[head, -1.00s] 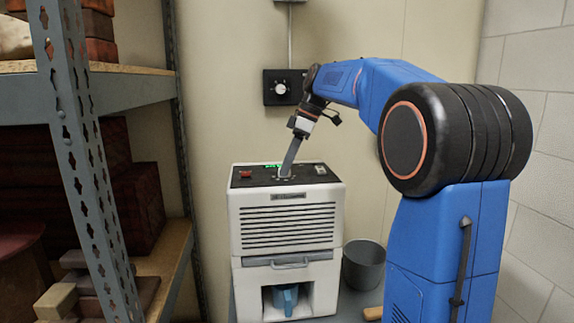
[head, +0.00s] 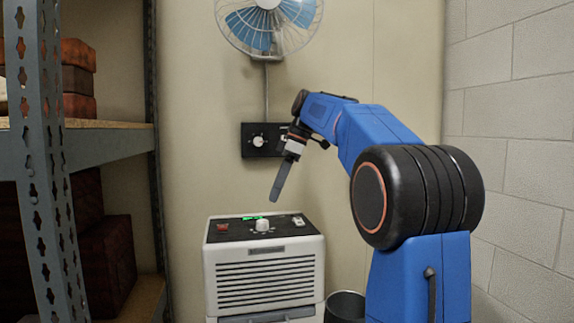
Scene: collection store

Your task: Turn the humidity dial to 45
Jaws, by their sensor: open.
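The dehumidifier (head: 265,255) is a white box with a slatted front and a dark top panel. Its white humidity dial (head: 262,225) stands on that panel, with small marks around it that are too small to read. A green display (head: 251,217) lies just behind the dial, seen too flat to read. My gripper (head: 275,197) points down above the panel, a little right of the dial and apart from it. It is open and empty; one finger hides the other from this side.
A red switch (head: 222,227) and a pale switch (head: 298,221) flank the dial. A black wall box with a knob (head: 258,141) hangs behind my arm, below a blue fan (head: 268,20). Metal shelving (head: 110,145) stands left. A grey bin (head: 345,306) is right of the dehumidifier.

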